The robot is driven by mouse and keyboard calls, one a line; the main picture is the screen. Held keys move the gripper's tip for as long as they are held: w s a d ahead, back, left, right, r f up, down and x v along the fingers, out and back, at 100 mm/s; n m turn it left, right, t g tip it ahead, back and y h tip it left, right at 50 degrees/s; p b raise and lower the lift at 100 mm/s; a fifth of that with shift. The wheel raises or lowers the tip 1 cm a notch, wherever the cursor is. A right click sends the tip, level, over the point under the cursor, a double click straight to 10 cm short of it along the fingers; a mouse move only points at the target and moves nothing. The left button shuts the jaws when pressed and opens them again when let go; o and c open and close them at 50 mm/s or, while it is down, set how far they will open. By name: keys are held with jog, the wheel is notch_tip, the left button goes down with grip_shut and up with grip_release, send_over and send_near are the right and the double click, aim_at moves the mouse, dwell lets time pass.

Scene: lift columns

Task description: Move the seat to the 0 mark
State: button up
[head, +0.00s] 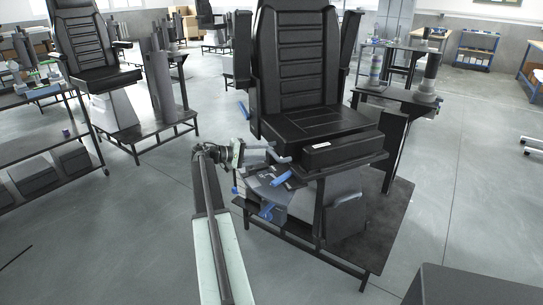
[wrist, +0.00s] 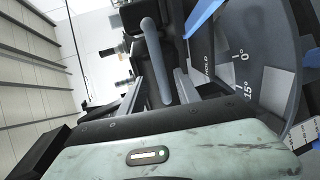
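The black padded seat (head: 312,75) stands upright on its column base at the middle of the head view. My gripper (head: 258,149) is beside the seat's lower left side. In the wrist view, a grey-blue lever (wrist: 157,60) lies between my two gripper fingers (wrist: 160,92). The fingers are apart, with the lever between them; firm contact does not show. A dark curved scale plate (wrist: 230,60) at the right carries the marks 0°, 15° and HOLD. A blue strip (wrist: 205,16) lies near its upper end. Which mark the seat is at is unclear.
A side stand (head: 410,98) is to the right. Another seat (head: 90,50) and a shelf table (head: 45,140) are at left. A dark box (head: 465,288) is at lower right. Open floor lies between.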

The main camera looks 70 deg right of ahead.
aim_at(272, 153)
jog(key=b+x, duration=0.1)
jog(key=x, duration=0.4)
jog(key=shift+s+d, duration=0.15)
grip_shut()
jog(key=shift+f, duration=0.1)
dwell(1.0)
